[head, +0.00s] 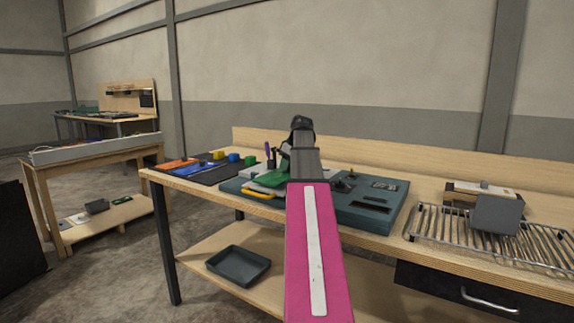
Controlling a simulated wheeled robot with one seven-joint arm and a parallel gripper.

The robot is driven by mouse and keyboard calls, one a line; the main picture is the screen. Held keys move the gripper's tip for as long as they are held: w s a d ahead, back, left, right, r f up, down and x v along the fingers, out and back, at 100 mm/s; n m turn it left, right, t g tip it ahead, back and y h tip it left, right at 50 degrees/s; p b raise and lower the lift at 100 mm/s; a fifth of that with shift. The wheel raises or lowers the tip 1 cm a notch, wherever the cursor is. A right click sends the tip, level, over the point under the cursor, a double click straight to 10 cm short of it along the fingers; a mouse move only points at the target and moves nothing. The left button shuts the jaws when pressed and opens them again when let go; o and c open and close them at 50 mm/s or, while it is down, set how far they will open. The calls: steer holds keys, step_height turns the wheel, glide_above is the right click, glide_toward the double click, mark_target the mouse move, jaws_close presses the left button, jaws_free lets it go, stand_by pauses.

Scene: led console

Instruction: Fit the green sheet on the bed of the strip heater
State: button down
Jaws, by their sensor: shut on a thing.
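My pink arm reaches out over the workbench, and my gripper (284,168) is at its far end, mostly hidden behind the dark wrist. It is shut on the green sheet (272,179), which shows as a small tilted green patch just left of the wrist, above the teal board. Much of the sheet is hidden by my arm. I cannot tell for sure which thing is the strip heater; a long pale bar-like unit (95,147) lies on the wooden table at the left.
The workbench (433,192) holds a teal board (374,207), a dark mat with colored blocks (213,173), and a wire rack (470,239) at right. A dark tray (238,265) sits on the lower shelf. Open floor lies between the bench and left table (50,180).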

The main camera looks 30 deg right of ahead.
steer(key=shift+f, duration=0.8)
stand_by(0.7)
steer(key=c, duration=0.8)
jaws_free()
steer(key=shift+c, duration=0.2)
steer(key=v, duration=1)
steer(key=shift+r, duration=0.35)
steer(key=shift+s, duration=0.25)
